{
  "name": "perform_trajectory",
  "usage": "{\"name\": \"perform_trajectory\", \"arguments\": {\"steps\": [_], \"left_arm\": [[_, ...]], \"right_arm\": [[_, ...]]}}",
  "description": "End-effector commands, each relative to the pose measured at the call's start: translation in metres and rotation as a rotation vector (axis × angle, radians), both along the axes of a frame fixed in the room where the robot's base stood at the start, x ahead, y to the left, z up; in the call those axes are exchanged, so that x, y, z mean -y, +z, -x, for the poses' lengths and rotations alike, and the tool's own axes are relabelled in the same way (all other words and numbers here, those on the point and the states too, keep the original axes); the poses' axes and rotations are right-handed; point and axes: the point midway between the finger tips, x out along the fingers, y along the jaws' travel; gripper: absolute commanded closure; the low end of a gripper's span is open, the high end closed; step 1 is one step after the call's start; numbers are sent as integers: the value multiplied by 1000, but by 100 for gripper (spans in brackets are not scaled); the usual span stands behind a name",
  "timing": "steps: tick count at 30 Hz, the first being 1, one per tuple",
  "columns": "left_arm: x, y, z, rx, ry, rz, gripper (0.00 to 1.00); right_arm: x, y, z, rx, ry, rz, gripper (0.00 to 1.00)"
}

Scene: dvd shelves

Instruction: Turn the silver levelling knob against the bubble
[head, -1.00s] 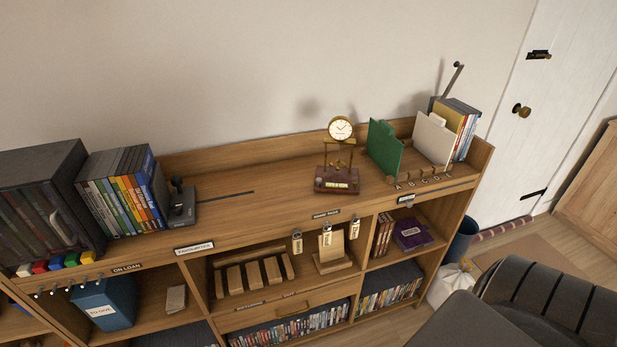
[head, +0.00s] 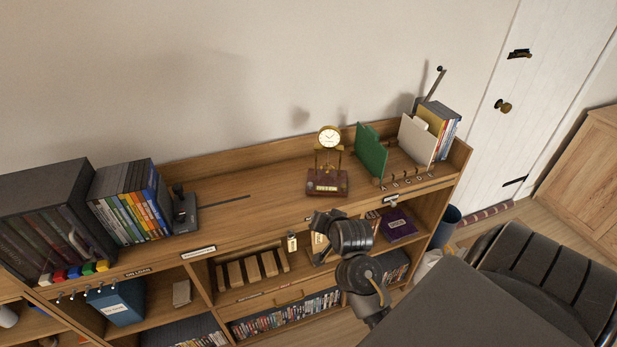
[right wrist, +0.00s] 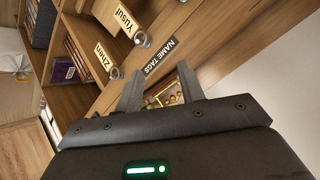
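A clock (head: 329,140) with a round white dial and brass frame stands on a dark red base (head: 327,183) on the shelf top. A pale level window (head: 326,188) shows on the base's front; its bubble is too small to read. I cannot pick out the silver knob for certain. My right gripper (right wrist: 160,84) is open and empty in the right wrist view. Brass parts and a piece of the red base (right wrist: 187,82) show beyond its fingers, apart from them. In the head view my right arm is in front of the shelf, below the clock. My left gripper is not in view.
A green divider (head: 370,152) and a white divider (head: 417,140) stand right of the clock. Name tags (right wrist: 118,37) hang from the shelf edge near my right gripper.

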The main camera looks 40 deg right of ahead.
Motion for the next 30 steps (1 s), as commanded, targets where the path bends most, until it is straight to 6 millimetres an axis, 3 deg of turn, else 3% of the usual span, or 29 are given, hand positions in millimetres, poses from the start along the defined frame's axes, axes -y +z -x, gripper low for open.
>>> {"name": "perform_trajectory", "arguments": {"steps": [1,3,9,15,17,20,22,27,30], "left_arm": [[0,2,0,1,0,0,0],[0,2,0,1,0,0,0],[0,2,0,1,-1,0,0],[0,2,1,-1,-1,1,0],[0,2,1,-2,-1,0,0],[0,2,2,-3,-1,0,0],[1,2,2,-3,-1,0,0],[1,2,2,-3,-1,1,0],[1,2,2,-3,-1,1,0]], "right_arm": [[14,18,-13,72,-84,-45,61],[36,36,-26,164,-206,-111,61],[103,80,-56,458,-589,-342,61],[172,111,-70,849,-1141,-730,61],[182,112,-73,969,-1350,-882,61],[176,105,-80,1109,-1690,-1118,61],[158,100,-88,1157,-1906,-1250,61],[92,103,-110,1152,-2333,-1435,61],[58,111,-119,1118,-2492,-1470,61]]}}
